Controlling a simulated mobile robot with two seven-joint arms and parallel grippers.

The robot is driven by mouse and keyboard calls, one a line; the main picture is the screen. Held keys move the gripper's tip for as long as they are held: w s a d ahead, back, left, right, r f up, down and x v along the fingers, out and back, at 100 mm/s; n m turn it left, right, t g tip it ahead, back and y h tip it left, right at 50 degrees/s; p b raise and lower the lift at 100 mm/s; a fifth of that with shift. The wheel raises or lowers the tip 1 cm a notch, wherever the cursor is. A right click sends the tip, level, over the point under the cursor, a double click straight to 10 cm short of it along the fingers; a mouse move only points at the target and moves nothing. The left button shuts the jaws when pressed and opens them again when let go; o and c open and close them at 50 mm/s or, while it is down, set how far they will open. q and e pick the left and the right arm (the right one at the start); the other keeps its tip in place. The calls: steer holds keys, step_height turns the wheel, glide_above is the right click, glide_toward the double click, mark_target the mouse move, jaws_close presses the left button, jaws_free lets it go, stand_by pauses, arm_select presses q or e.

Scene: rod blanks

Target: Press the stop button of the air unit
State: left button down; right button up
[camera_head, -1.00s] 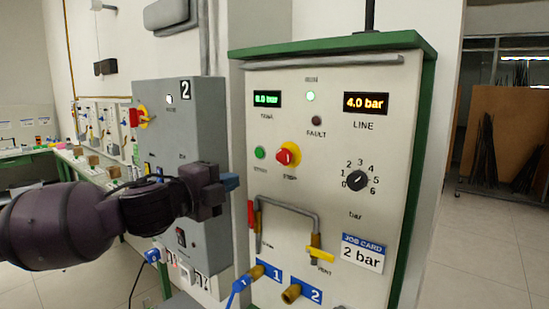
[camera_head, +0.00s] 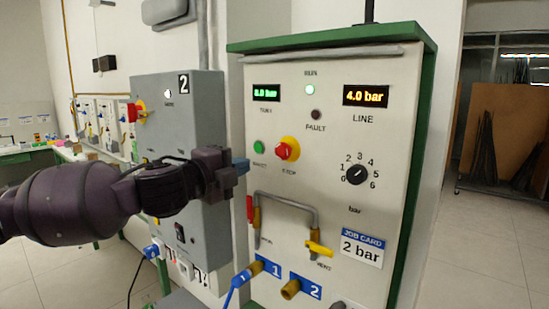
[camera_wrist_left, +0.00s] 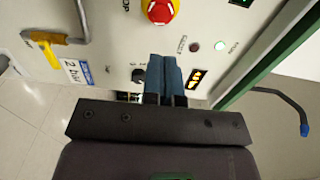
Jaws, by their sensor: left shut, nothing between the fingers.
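The air unit (camera_head: 330,120) is a pale panel in a green frame. Its stop button (camera_head: 288,149) is a red knob on a yellow collar, left of the panel's middle. It also shows at the top of the left wrist view (camera_wrist_left: 160,9). My left gripper (camera_head: 241,165) is shut and empty, its blue fingers pointing at the panel, left of the stop button and slightly lower, apart from the button. The wrist view shows the two closed fingertips (camera_wrist_left: 165,62) side by side, with the button beyond them. My right gripper is not in view.
A green button (camera_head: 259,147) sits just left of the stop button. A bent pipe with a yellow handle (camera_head: 318,248) protrudes below it, and a black dial (camera_head: 357,175) is to the right. A grey cabinet (camera_head: 205,245) marked 2 stands behind my left arm.

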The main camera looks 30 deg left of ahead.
mark_target(281, 152)
arm_select(q)
steer(key=w, duration=0.6)
steer(key=w+b, duration=0.1)
steer(key=w, duration=0.2)
steer(key=shift+w+d, duration=0.35)
steer(key=shift+w, duration=0.7)
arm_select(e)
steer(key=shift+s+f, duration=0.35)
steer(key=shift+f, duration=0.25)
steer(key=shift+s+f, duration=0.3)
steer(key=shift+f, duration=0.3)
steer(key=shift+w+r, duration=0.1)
